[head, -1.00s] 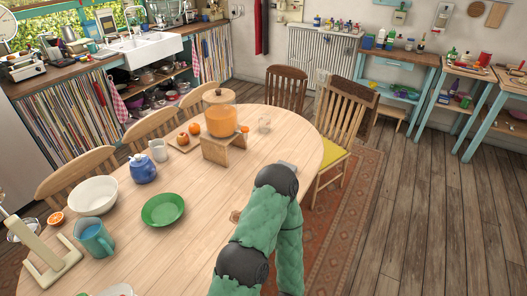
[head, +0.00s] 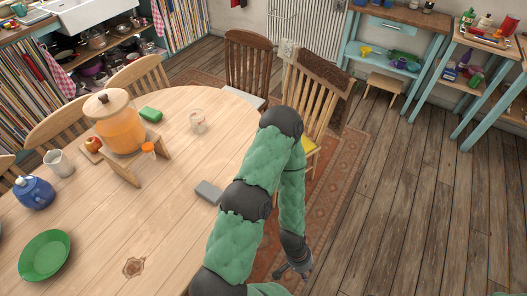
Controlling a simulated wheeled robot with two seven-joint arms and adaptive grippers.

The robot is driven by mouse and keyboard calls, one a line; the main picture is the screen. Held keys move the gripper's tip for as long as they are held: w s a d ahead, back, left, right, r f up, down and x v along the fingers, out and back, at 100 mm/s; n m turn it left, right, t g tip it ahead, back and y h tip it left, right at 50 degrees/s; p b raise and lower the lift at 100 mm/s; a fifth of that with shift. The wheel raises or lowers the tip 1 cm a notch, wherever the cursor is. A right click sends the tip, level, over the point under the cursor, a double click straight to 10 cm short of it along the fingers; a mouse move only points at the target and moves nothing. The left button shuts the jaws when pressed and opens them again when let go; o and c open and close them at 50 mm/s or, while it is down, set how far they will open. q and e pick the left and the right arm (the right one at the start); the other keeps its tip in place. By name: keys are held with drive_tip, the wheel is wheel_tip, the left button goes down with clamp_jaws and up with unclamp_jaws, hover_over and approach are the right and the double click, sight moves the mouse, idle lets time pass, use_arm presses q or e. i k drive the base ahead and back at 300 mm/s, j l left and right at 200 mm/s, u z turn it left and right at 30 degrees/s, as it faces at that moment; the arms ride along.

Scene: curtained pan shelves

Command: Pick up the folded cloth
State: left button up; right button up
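A small grey flat block-like thing (head: 208,191) lies on the wooden table (head: 185,235) near its right edge, just left of my arm. It may be the folded cloth, but I cannot tell for sure at this size. A brown cloth-like piece (head: 325,72) hangs over the back of a chair.
Chairs (head: 247,65) line the table's far side. The wooden floor at right is clear.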

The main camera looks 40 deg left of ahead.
sight(210, 193)
drive_tip(key=i+l+u, duration=0.15)
drive_tip(key=i, duration=0.25)
drive_tip(key=i+l+u, duration=0.2)
drive_tip(key=i, duration=0.2)
drive_tip(key=i+l+u, duration=0.15)
drive_tip(key=i, duration=0.25)
drive_tip(key=u, duration=2.2)
